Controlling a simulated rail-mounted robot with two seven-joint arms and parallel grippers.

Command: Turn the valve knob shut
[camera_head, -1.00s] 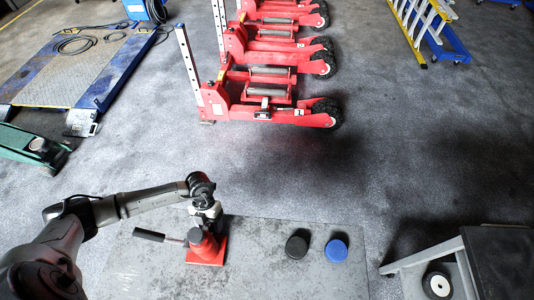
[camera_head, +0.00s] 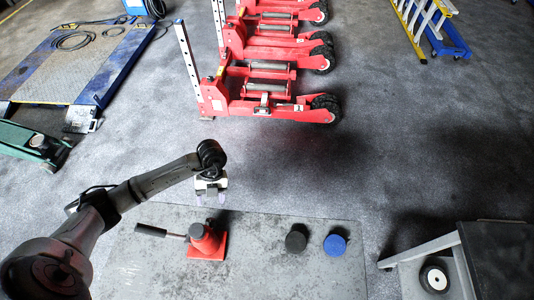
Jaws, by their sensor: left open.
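A red bottle jack (camera_head: 206,242) with a red square base stands on the grey slab near the front. I cannot make out a separate valve knob. My left gripper (camera_head: 211,197) is open and empty beyond the jack's top in the picture, with clear space between its fingers and the jack. My right gripper is out of view.
A dark cart (camera_head: 495,260) stands at the right. Red wheeled lifts (camera_head: 270,105) stand behind, with open floor between.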

